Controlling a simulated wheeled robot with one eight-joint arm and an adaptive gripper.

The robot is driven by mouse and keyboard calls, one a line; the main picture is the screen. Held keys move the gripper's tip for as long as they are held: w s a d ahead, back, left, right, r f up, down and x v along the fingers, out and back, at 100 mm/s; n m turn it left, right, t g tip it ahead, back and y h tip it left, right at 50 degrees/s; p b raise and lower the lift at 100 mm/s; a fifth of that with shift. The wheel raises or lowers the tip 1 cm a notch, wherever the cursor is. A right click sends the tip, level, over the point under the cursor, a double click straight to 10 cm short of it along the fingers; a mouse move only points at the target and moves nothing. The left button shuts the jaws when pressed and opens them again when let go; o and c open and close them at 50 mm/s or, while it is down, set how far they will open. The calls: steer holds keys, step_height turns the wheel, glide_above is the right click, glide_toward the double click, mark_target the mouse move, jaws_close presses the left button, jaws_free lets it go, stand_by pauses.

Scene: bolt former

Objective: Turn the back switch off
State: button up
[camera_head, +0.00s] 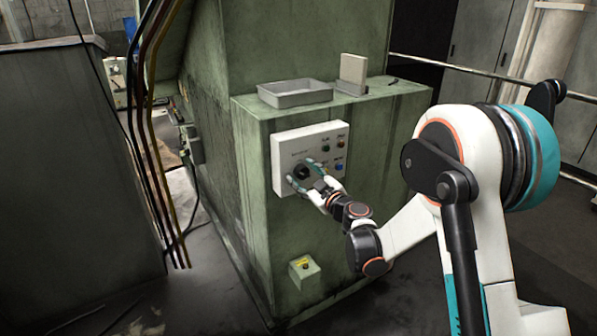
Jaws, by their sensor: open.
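A white control panel (288,149) is mounted on the green machine cabinet (390,130). It carries a black rotary switch (302,170) at its lower left and several small coloured buttons (340,143) on its right side. My gripper (304,174) is at the panel, its fingers spread around the black switch. I cannot tell whether the fingers touch the switch. My gripper hides the panel's lower middle, and the switch's exact setting is too small to read.
A grey tray (295,93) and a beige block in a holder (353,70) stand on the cabinet top. A small box with a yellow button (304,268) is low on the cabinet front. Cables (150,150) hang at the left. A rail (490,72) runs behind on the right.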

steer(key=shift+s+d+r+m, duration=0.1)
steer(key=shift+m, duration=0.6)
steer(key=m, duration=0.4)
steer(key=shift+m, duration=0.4)
jaws_close()
steer(key=n, duration=0.7)
steer(key=shift+n, duration=0.4)
